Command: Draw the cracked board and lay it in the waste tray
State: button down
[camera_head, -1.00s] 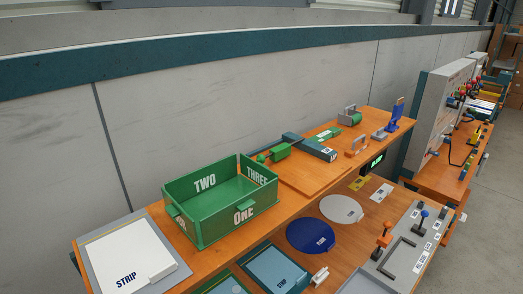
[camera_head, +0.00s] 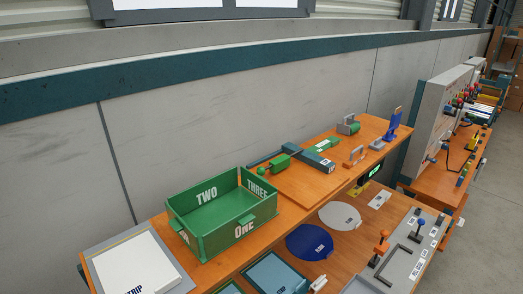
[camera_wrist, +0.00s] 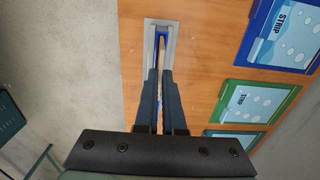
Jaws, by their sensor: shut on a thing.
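In the wrist view my gripper (camera_wrist: 161,73) is shut on a thin, tan-edged board (camera_wrist: 160,112), seen edge on between the fingers. Its surface is hidden, so I cannot tell whether it is cracked. The fingertips are over a narrow grey holder (camera_wrist: 149,40) with a blue strip (camera_wrist: 161,40) in its slot. I cannot tell whether the board is still in the slot. My gripper is not in the head view. No waste tray is clearly marked; a green open-topped box (camera_head: 216,243) with the words ONE, TWO and THREE stands on the upper shelf, its inside looking empty.
In the wrist view, blue (camera_wrist: 243,52) and green (camera_wrist: 228,107) framed panels marked STRIP lie right of the holder. In the head view, a white STRIP panel (camera_head: 135,265) is left of the box. Blue (camera_head: 308,241) and white (camera_head: 339,215) discs lie on the lower bench.

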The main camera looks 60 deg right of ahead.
jog(key=shift+r+p, duration=1.25)
jog(key=shift+r, duration=0.1)
jog(key=shift+r+p, duration=0.4)
jog(key=shift+r, duration=0.55)
